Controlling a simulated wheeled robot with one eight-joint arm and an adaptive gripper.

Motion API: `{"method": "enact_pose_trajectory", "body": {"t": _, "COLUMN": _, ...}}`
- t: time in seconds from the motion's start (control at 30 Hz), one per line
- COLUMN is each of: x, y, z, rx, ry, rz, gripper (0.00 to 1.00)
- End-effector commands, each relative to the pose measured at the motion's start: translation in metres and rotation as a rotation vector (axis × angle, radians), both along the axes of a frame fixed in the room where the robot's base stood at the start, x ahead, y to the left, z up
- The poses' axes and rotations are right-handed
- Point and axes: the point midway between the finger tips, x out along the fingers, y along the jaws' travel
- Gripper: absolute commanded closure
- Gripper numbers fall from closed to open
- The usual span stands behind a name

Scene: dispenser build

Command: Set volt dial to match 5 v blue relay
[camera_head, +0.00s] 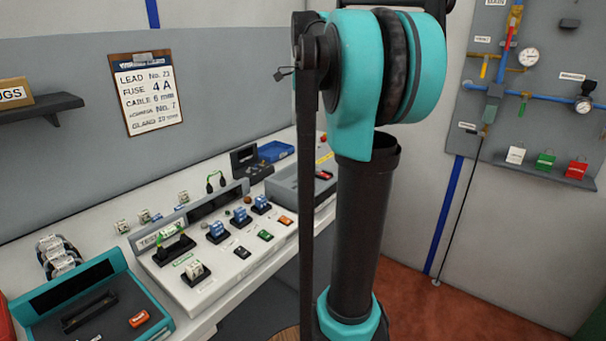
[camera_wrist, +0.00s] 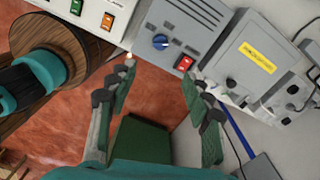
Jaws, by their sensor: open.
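In the wrist view a blue dial (camera_wrist: 160,42) sits on the sloped face of a grey box (camera_wrist: 180,25), beside a lit red switch (camera_wrist: 184,63). Its markings are too small to read, so I cannot tell its setting or confirm that it is the volt dial. My gripper (camera_wrist: 158,66) is open and empty, its fingertips just below the box and apart from the dial. In the head view several blue relays, one of them here (camera_head: 217,232), sit on the white test panel (camera_head: 225,265); their voltage labels are unreadable. My gripper is not visible there.
In the wrist view a grey cabinet with a yellow label (camera_wrist: 258,56) stands right of the box, and a wooden reel (camera_wrist: 60,50) is at left. Green and orange switches (camera_wrist: 107,20) are on the white panel. A clipboard (camera_head: 147,93) hangs on the wall.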

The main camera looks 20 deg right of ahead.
Motion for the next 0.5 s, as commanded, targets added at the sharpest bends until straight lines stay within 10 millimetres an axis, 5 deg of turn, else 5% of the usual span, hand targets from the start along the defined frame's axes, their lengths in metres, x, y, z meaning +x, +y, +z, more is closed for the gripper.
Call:
{"method": "enact_pose_trajectory", "body": {"t": 0.23, "x": 0.001, "y": -0.001, "z": -0.012, "rx": 0.001, "ry": 0.004, "rz": -0.028, "gripper": 0.5}}
{"method": "enact_pose_trajectory", "body": {"t": 0.5, "x": 0.001, "y": -0.001, "z": -0.063, "rx": 0.0, "ry": 0.004, "rz": -0.026, "gripper": 0.5}}
